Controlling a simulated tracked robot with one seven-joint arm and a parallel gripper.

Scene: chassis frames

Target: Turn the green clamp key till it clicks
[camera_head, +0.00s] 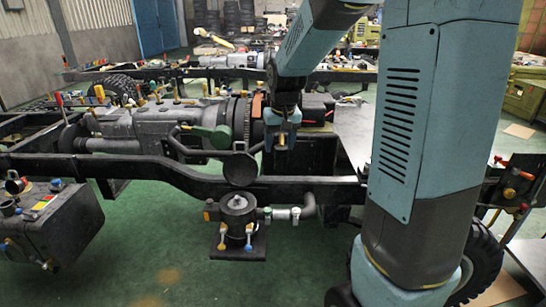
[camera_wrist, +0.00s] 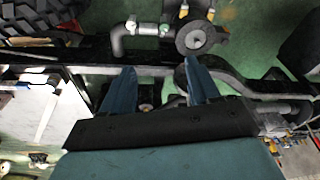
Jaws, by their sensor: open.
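My gripper (camera_head: 282,143) points down above the far side of the near dark chassis rail, to the right of the engine. In the wrist view its two blue fingers (camera_wrist: 160,66) are apart, with nothing held between them. A small green key-like part (camera_head: 267,214) sits on the right side of a dark round filter unit (camera_head: 238,203), by a short pipe. It also shows beside that unit in the wrist view (camera_wrist: 164,29), beyond the fingertips and apart from them. A larger green handle (camera_head: 208,133) lies against the engine. I cannot tell for certain which green part is the clamp key.
The near chassis rail (camera_head: 335,191) runs between my gripper and the filter unit. A bent pipe (camera_head: 308,208) rises right of the unit. Blue and orange keys surround the unit. A dark tank (camera_head: 75,232) stands at left. The green floor in front is clear.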

